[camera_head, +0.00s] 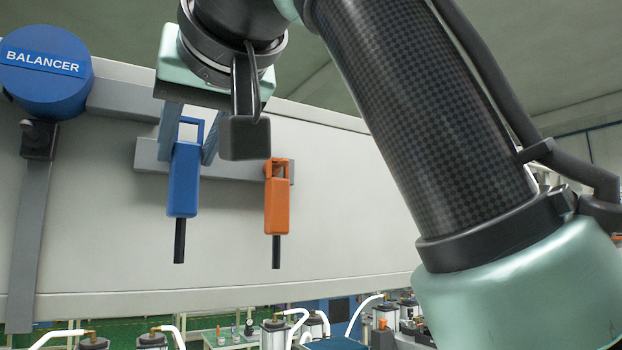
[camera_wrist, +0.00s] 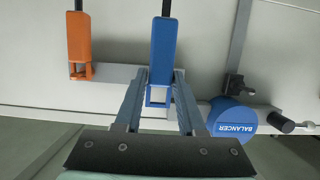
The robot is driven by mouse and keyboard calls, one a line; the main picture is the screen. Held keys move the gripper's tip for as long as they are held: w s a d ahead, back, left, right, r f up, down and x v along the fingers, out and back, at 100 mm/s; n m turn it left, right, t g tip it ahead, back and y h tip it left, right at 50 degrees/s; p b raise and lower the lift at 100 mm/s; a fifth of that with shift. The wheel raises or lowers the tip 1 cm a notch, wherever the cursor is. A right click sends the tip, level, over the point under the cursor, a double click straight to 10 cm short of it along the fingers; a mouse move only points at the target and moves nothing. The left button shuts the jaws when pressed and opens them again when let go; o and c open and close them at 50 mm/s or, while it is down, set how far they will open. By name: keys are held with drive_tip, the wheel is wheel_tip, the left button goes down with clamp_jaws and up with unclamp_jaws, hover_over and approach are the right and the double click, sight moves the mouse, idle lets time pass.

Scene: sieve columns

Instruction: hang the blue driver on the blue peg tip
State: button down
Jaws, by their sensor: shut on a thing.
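The blue driver (camera_head: 183,185) hangs upright, its black bit pointing down and its open blue loop at the top. It is in front of the left part of the grey bar in the head view. My gripper (camera_head: 190,155) is shut on it, one finger on each side near the loop. In the wrist view the blue driver (camera_wrist: 163,52) lies between the two fingers (camera_wrist: 161,78), its loop toward my palm. I cannot make out the blue peg tip, so I cannot tell whether the loop is around it.
An orange driver (camera_head: 277,205) hangs by its loop at the right end of the grey bar (camera_head: 235,167). A blue balancer drum (camera_head: 45,85) with a grey strap is at the left. A pale beam (camera_head: 350,220) stands behind. Workbench equipment is below.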

drive_tip(key=shift+r+p+x, duration=0.25)
drive_tip(key=shift+p+x, duration=0.1)
drive_tip(key=shift+x, duration=0.65)
drive_tip(key=shift+r+p+x, duration=0.2)
drive_tip(key=shift+p+x, duration=0.1)
drive_tip(key=shift+x, duration=0.7)
drive_tip(key=shift+f+x, duration=0.2)
drive_tip(key=shift+x, duration=0.8)
drive_tip(key=shift+s, duration=0.1)
drive_tip(key=shift+c, duration=2.1)
unclamp_jaws()
drive_tip(key=shift+d, duration=0.1)
